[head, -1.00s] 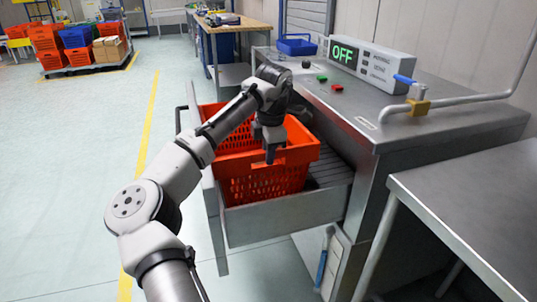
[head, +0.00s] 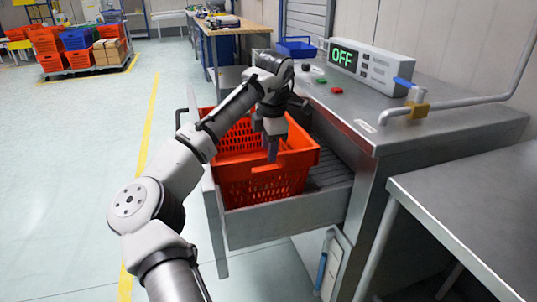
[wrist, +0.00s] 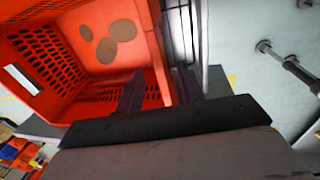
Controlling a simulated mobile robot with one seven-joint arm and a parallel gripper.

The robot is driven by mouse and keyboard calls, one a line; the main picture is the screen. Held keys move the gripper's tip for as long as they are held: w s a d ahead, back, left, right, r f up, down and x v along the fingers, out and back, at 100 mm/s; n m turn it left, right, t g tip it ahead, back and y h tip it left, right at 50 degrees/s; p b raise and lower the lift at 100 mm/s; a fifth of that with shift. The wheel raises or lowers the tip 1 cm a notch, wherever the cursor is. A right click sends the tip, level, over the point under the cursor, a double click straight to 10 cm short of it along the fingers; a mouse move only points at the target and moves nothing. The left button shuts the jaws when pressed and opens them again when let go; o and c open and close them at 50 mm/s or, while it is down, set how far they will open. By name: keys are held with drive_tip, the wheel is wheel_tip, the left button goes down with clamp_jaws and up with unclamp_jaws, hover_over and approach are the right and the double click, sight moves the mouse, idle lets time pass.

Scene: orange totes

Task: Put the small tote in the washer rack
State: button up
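An orange-red tote (head: 262,187) with slotted walls sits upright in the pulled-out metal rack drawer (head: 290,222) of the washer (head: 440,125). My gripper (head: 272,155) is at the tote's near wall, pointing down. In the wrist view, my gripper's two fingers (wrist: 158,88) are spread apart, with the tote's wall (wrist: 152,45) running between them. They do not look pressed on it. The tote's floor in the wrist view shows a few brown round patches. Part of the tote's rim is hidden behind my arm in the head view.
The washer top holds a control box (head: 370,65) reading OFF, buttons and a bent pipe handle (head: 450,100). A metal table (head: 480,200) stands at the right. Stacked totes (head: 85,45) are far left. The floor at the left is clear.

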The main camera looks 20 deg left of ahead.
wheel_tip(320, 180, up, 8)
drive_tip(key=s, duration=0.1)
drive_tip(key=shift+d+r+p, duration=0.2)
drive_tip(key=shift+d+p, duration=0.15)
drive_tip(key=shift+d, duration=0.05)
